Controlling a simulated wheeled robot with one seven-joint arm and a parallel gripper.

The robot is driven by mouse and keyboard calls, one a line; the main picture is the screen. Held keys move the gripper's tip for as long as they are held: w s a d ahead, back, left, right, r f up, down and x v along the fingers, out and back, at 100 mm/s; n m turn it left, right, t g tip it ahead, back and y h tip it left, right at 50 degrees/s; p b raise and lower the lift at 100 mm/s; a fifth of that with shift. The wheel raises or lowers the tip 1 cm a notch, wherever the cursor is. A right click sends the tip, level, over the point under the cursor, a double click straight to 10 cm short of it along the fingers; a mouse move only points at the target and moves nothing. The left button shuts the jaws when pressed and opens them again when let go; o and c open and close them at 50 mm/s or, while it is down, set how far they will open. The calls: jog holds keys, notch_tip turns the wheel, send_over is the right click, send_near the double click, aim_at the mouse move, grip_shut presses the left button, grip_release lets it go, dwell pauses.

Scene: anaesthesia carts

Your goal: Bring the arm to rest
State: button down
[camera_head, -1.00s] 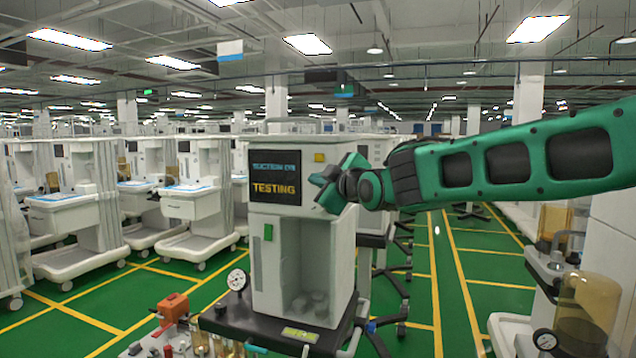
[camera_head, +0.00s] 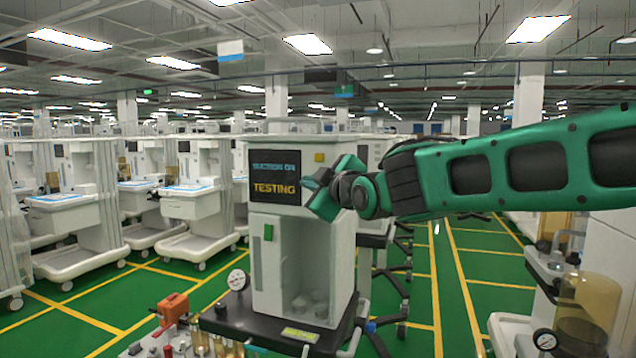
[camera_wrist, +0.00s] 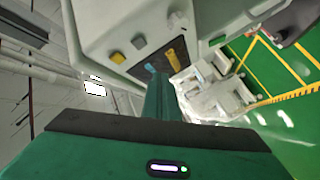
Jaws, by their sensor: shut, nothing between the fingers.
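My green arm reaches in from the right edge of the head view, and my gripper (camera_head: 318,192) is at its left end, in front of the upper right part of the suction unit (camera_head: 300,262). The gripper overlaps the right edge of the unit's screen (camera_head: 274,178), which reads "TESTING". I cannot tell from this view how much space lies between gripper and unit. In the wrist view the gripper fingers (camera_wrist: 158,98) are together with nothing between them, and the unit's face with its yellow button (camera_wrist: 118,57) fills the upper middle, tilted.
A pressure gauge (camera_head: 238,280) and an orange-topped part (camera_head: 172,307) stand low by the unit. An amber jar (camera_head: 588,310) with a gauge is at the lower right. Rows of white carts (camera_head: 195,200) stand at the left.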

dwell(0.3)
jog(key=s+d+f+m+g+h, duration=0.2)
jog(key=s+d+f+m+h, duration=0.15)
jog(key=d+f, duration=0.45)
jog(key=s+d+f+m+g+h, duration=0.2)
jog(key=s+d+f+m, duration=0.15)
jog(key=d, duration=0.95)
jog(key=s+d+f+m+g+h, duration=0.2)
jog(key=s+d+f+m+h, duration=0.15)
jog(key=d+f, duration=0.5)
jog(key=s+d+f+m+g, duration=0.35)
jog(key=s+d, duration=0.25)
jog(key=s, duration=0.3)
jog(key=s+d+f+m+g, duration=0.2)
jog(key=s+d+f, duration=0.2)
jog(key=s+d, duration=0.3)
jog(key=s+f+m+g, duration=0.2)
jog(key=s, duration=0.7)
jog(key=s+f+m+g+y, duration=0.1)
jog(key=s+f+m+g, duration=0.1)
jog(key=s, duration=0.6)
jog(key=shift+s+a+f+m+y, duration=0.35)
jog(key=shift+f+m, duration=0.25)
jog(key=shift+m, duration=0.1)
